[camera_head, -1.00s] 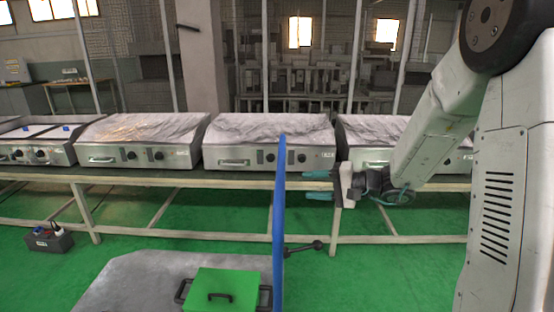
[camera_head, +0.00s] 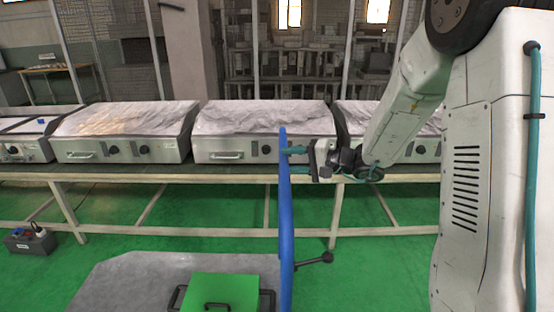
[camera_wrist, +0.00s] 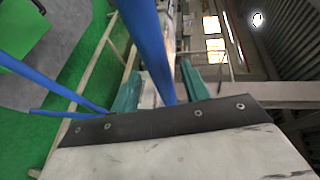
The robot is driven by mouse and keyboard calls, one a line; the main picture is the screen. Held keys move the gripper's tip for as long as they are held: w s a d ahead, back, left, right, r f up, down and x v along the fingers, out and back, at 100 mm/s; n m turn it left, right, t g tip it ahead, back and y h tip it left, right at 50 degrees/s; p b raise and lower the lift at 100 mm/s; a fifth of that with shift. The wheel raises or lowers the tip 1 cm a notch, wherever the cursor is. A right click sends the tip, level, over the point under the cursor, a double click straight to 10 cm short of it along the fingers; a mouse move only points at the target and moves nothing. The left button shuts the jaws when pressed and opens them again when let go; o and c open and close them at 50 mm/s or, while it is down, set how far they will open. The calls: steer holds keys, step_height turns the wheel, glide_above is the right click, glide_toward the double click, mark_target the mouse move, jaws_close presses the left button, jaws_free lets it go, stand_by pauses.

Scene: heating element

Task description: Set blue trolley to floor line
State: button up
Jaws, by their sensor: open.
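The blue trolley shows its tall blue handle (camera_head: 286,225) and its grey deck (camera_head: 120,285) at the bottom of the head view. A green box (camera_head: 222,291) with black handles sits on the deck. My gripper (camera_head: 291,160) is open at the upper part of the blue handle. In the wrist view the blue handle (camera_wrist: 148,45) passes between the two teal fingers (camera_wrist: 160,88), with a finger on each side. I cannot tell whether either finger touches it. I cannot make out a floor line.
A long bench (camera_head: 170,177) with several metal griddle units (camera_head: 125,135) crosses behind the trolley. A dark box (camera_head: 30,241) stands on the green floor at the left. A black knobbed lever (camera_head: 315,259) sticks out right of the handle. Green floor lies open around the deck.

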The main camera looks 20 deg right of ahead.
steer(key=shift+x, duration=2.2)
jaws_close()
